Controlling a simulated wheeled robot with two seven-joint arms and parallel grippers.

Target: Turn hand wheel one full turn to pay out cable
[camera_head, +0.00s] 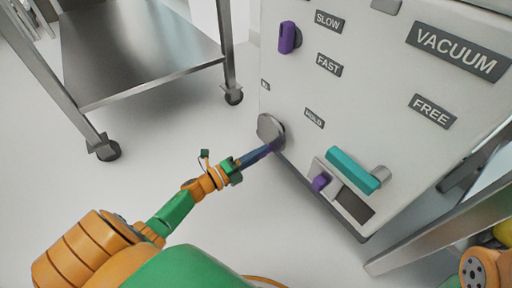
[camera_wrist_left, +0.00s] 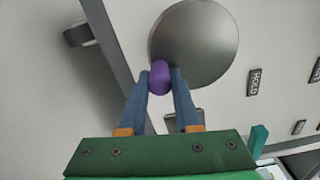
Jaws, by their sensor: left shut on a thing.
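The hand wheel (camera_head: 269,129) is a grey metal disc low on the left part of the white machine front. It fills the upper middle of the left wrist view (camera_wrist_left: 195,42). Its purple handle (camera_wrist_left: 160,79) sits at the lower left part of the disc in that view. My left gripper (camera_wrist_left: 160,80) is shut on the purple handle, with one blue finger on each side. In the head view my left gripper (camera_head: 268,150) reaches the wheel's lower edge, and its fingers largely hide the handle. My right gripper is not in view. No cable can be made out.
The white machine panel (camera_head: 385,110) carries a purple knob (camera_head: 289,37), a teal bar handle (camera_head: 352,171) and a small purple knob (camera_head: 321,182). A wheeled steel table (camera_head: 135,50) stands at the upper left. A metal rail (camera_head: 450,225) crosses the lower right. Floor between is clear.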

